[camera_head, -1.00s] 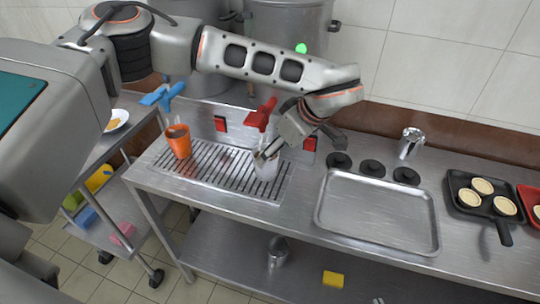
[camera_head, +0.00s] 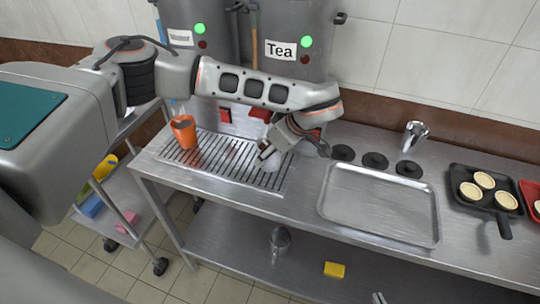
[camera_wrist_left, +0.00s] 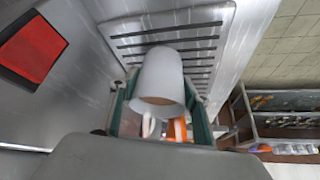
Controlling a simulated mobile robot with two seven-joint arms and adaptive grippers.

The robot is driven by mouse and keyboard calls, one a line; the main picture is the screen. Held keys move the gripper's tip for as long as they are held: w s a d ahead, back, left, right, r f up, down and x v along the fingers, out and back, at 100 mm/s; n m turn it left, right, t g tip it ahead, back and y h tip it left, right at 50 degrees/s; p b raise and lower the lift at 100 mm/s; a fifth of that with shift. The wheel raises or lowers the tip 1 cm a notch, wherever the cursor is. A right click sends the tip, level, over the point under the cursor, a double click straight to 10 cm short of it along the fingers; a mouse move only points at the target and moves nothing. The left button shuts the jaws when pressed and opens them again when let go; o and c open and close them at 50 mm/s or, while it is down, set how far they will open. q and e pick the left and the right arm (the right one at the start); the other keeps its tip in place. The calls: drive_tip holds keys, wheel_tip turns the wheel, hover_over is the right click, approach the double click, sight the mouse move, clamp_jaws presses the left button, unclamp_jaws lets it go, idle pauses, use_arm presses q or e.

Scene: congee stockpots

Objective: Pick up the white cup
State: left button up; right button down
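The white cup (camera_head: 273,163) stands upright on or just above the drip grate (camera_head: 218,160). My left gripper (camera_head: 263,151) is at the cup, its fingers partly hidden by my wrist in the head view. In the left wrist view, the cup (camera_wrist_left: 160,80) sits between the two green fingers (camera_wrist_left: 160,95), which appear to touch its sides. Its handle (camera_wrist_left: 148,125) and open mouth show there. Only the tip of my right gripper (camera_head: 378,298) shows at the bottom edge of the head view; its opening cannot be made out.
An orange cup (camera_head: 184,132) stands at the grate's left end. Large metal pots, one labelled Tea (camera_head: 281,50), stand behind. An empty metal tray (camera_head: 380,230) and a black pan (camera_head: 484,226) lie to the right. A trolley (camera_head: 120,220) is at the left.

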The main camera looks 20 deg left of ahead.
use_arm(q)
drive_tip(key=c, duration=0.6)
drive_tip(key=shift+r, duration=0.2)
